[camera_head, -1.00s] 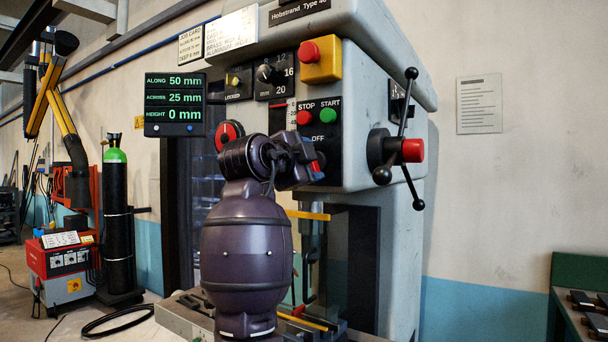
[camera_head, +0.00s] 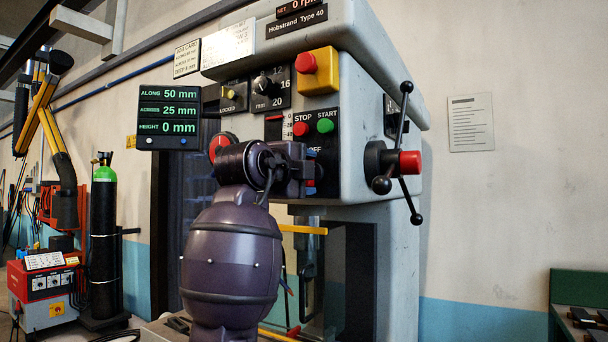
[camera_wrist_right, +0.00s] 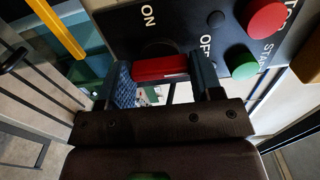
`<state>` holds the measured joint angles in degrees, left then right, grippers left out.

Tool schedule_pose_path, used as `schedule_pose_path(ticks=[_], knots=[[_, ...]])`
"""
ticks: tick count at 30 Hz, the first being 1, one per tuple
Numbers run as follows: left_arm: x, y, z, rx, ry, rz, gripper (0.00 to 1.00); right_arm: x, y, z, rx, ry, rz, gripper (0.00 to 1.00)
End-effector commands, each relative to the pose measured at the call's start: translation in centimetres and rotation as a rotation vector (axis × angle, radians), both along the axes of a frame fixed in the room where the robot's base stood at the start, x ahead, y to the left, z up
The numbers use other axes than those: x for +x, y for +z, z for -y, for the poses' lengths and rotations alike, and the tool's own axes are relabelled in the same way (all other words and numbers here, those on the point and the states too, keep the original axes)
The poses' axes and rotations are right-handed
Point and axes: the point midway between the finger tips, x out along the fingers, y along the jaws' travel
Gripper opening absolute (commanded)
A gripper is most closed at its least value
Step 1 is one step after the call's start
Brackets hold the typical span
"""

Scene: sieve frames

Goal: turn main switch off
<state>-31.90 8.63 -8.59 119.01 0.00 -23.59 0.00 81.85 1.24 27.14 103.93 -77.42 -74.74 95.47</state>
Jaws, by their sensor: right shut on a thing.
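The main switch has a red handle (camera_wrist_right: 160,68) on a dark panel marked ON and OFF in the right wrist view. My right gripper (camera_wrist_right: 163,78) has one finger at each end of this handle and is shut on it. In the head view my right gripper (camera_head: 308,172) is at the lower left of the black control panel (camera_head: 325,152), below the red STOP button (camera_head: 301,129) and green START button (camera_head: 325,126). There the wrist and fingers hide most of the switch and part of the OFF label. My left gripper is out of view.
A yellow box with a red button (camera_head: 306,63) sits above the panel. A red-hubbed lever wheel (camera_head: 409,162) sticks out at the right. A yellow bar (camera_head: 303,229) runs below the gripper. A readout (camera_head: 169,117) hangs at the left.

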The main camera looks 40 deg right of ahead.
Motion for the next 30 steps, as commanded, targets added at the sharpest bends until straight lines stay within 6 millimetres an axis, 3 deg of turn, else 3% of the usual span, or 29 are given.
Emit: schedule_pose_path(ticks=[5,6,11,25,30], knots=[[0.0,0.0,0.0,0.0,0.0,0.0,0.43,0.0,-0.2,0.0,0.005,-0.001,-0.001,0.36],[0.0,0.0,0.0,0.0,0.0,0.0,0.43,0.0,-0.2,0.0,0.005,-0.001,-0.001,0.63],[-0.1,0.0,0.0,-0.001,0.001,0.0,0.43,0.0,-0.2,0.0,0.004,-0.001,-0.002,0.85],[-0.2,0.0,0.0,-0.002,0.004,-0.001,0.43,0.0,0.0,0.0,-0.001,0.0,-0.004,0.85],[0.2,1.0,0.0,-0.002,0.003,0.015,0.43,-0.2,0.3,0.1,-0.026,-0.001,-0.062,0.85]])
